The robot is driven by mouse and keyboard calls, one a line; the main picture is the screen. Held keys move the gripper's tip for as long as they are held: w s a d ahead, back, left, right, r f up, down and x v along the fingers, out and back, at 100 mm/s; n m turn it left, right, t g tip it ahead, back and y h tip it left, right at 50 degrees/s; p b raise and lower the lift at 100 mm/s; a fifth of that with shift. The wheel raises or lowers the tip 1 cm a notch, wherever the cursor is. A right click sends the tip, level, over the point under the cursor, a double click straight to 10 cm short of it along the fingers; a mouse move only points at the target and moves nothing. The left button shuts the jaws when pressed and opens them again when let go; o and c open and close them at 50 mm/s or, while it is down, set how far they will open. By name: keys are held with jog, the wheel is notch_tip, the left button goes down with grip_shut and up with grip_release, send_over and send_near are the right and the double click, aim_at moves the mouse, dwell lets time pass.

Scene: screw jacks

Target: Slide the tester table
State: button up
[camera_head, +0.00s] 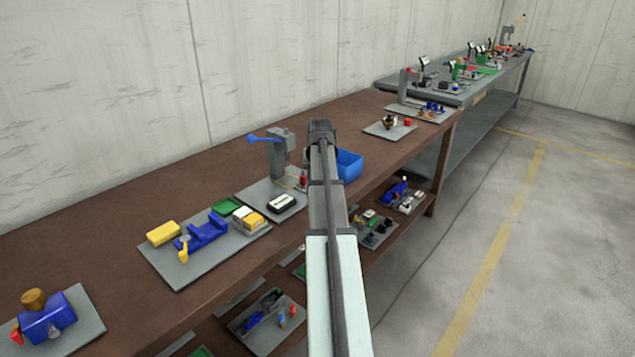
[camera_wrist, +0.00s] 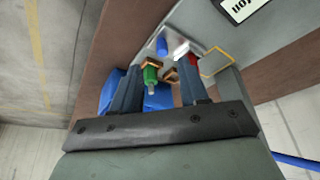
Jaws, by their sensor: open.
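A grey tester stand with a blue lever (camera_head: 281,152) stands upright on a grey base plate on the brown bench. A small yellow-outlined plate shows in the wrist view (camera_wrist: 216,63), to the right of my fingers; I cannot tell for sure that it is the tester table. A red part (camera_wrist: 195,60) is beside it, partly hidden by the right finger. My gripper (camera_wrist: 160,66) is open, with its two dark blue fingers apart and nothing seen held between them. In the head view, my arm hides part of the stand's right side.
A blue bin (camera_head: 348,164) is just right of my gripper; small parts, one green (camera_wrist: 150,75), show between the fingers. A black-and-white box (camera_head: 282,203) lies on the stand's plate. A blue vise (camera_head: 206,232) is nearer left.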

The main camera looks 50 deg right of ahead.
jog(key=v, duration=0.7)
jog(key=shift+f, duration=0.1)
dwell(0.4)
jog(key=s+f+m+y, duration=0.6)
jog(key=s+f+m, duration=0.5)
jog(key=f, duration=0.2)
jog(key=s+a+f+n+g+y, duration=0.1)
jog(key=s+a+f+n+g, duration=0.15)
jog(key=a+f, duration=0.85)
jog(key=s+a+f+n+g+y, duration=0.1)
jog(key=a+f+g, duration=0.2)
jog(key=a+f, duration=0.8)
jog(key=s+a+f+n+g+h, duration=0.1)
jog(key=s+a+f+n+g, duration=0.15)
jog(key=a+f, duration=0.5)
jog(key=s+a+f+n+g+h, duration=0.1)
jog(key=s+a+f+n, duration=0.1)
jog(key=a+f+n, duration=0.4)
jog(key=s+a+f+n+h, duration=0.1)
jog(key=s+a+f+n, duration=0.3)
jog(key=a, duration=0.6)
jog(key=s+a+f+n+g+h, duration=0.1)
jog(key=s+a+f+n, duration=0.3)
jog(key=s+a+f, duration=0.3)
jog(key=s+a, duration=0.2)
jog(key=a, duration=0.1)
jog(key=shift+s+f+h, duration=0.3)
jog(key=shift+f+h, duration=0.1)
